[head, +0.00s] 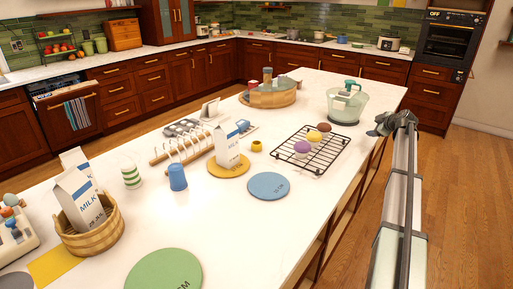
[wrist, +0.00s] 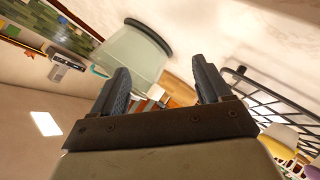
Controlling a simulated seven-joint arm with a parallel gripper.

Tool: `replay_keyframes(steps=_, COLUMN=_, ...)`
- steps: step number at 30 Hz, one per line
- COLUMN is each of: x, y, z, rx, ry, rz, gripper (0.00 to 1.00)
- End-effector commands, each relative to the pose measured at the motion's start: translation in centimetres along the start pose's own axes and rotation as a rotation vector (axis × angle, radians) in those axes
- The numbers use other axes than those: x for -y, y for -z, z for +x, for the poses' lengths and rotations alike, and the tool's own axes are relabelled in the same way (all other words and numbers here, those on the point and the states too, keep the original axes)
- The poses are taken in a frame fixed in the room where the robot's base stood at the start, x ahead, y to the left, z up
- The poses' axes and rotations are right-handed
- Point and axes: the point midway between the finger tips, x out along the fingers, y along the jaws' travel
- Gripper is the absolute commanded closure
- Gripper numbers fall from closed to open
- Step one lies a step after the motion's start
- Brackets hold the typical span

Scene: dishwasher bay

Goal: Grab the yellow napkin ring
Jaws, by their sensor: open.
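The yellow napkin ring (head: 257,146) is a small ring on the white island top in the head view. It stands just right of a milk carton (head: 228,147) on a yellow round mat (head: 229,169). My gripper (head: 382,122) is at the island's right edge, well to the right of the ring and beyond the wire rack. In the wrist view its two dark fingers (wrist: 163,82) are apart with nothing between them. I cannot make out the ring in the wrist view.
A black wire rack (head: 322,160) with several cupcakes lies between ring and gripper. A clear green-tinted bowl (head: 346,105) stands near my gripper and shows in the wrist view (wrist: 132,55). A blue round mat (head: 269,186) lies in front of the ring. A blue cup (head: 177,177) stands left.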

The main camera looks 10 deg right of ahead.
Motion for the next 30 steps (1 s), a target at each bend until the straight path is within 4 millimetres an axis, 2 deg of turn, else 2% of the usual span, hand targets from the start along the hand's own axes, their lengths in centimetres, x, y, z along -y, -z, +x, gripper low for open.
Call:
replay_keyframes(steps=1, x=-1.3, y=3.2, z=0.3, rx=-0.017, ry=0.013, rz=-0.057, gripper=0.23)
replay_keyframes(steps=4, x=-2.7, y=8.6, z=0.4, rx=-0.042, ry=0.041, rz=-0.16, gripper=0.23)
replay_keyframes(steps=6, x=-2.9, y=12.4, z=0.6, rx=-0.056, ry=0.072, rz=-0.229, gripper=0.23)
replay_keyframes(steps=8, x=-2.0, y=15.1, z=1.1, rx=-0.062, ry=0.114, rz=-0.27, gripper=0.23)
replay_keyframes(steps=14, x=3.9, y=22.2, z=3.3, rx=-0.046, ry=0.312, rz=-0.351, gripper=0.23)
replay_keyframes(steps=19, x=9.8, y=28.9, z=4.3, rx=-0.003, ry=0.501, rz=-0.428, gripper=0.23)
replay_keyframes(steps=23, x=14.2, y=33.6, z=4.2, rx=0.051, ry=0.639, rz=-0.487, gripper=0.23)
replay_keyframes(steps=30, x=21.5, y=41.6, z=2.4, rx=0.182, ry=0.853, rz=-0.584, gripper=0.23)
